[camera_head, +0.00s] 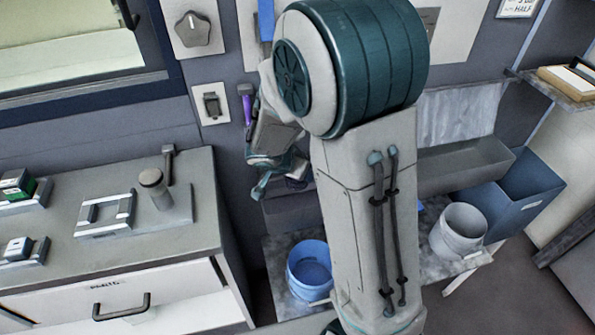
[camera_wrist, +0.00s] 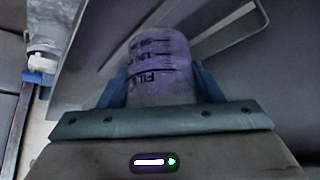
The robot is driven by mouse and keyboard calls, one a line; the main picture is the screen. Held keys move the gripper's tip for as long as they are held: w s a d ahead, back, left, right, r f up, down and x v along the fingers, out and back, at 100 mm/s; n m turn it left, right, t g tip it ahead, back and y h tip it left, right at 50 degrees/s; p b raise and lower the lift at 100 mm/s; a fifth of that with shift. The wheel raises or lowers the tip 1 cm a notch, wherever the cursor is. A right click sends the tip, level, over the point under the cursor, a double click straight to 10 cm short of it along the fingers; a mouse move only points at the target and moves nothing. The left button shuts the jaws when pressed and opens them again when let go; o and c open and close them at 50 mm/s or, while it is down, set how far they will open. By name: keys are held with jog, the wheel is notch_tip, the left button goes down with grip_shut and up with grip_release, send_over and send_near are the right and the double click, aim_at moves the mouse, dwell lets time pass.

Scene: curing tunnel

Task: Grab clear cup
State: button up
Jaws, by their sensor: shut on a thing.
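The clear cup (camera_wrist: 162,68), a translucent cup with dark printed marks and lettering, stands out in the middle of the wrist view. My gripper (camera_wrist: 162,88) is shut on it, with a blue finger on each side of the cup. In the head view my gripper (camera_head: 268,183) is left of my arm, above the grey trough, and is partly hidden. The cup is hard to make out there.
A blue bucket (camera_head: 310,271) and a grey bucket (camera_head: 458,231) stand low on either side of my arm. A blue bin (camera_head: 512,196) is at right. The grey cabinet (camera_head: 120,250) with fixtures on top is at left.

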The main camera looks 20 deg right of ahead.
jog(key=shift+r, duration=0.25)
jog(key=shift+r, duration=0.4)
jog(key=shift+s+r, duration=0.15)
jog(key=s+b, duration=1.1)
jog(key=s, duration=0.6)
jog(key=shift+s, duration=0.15)
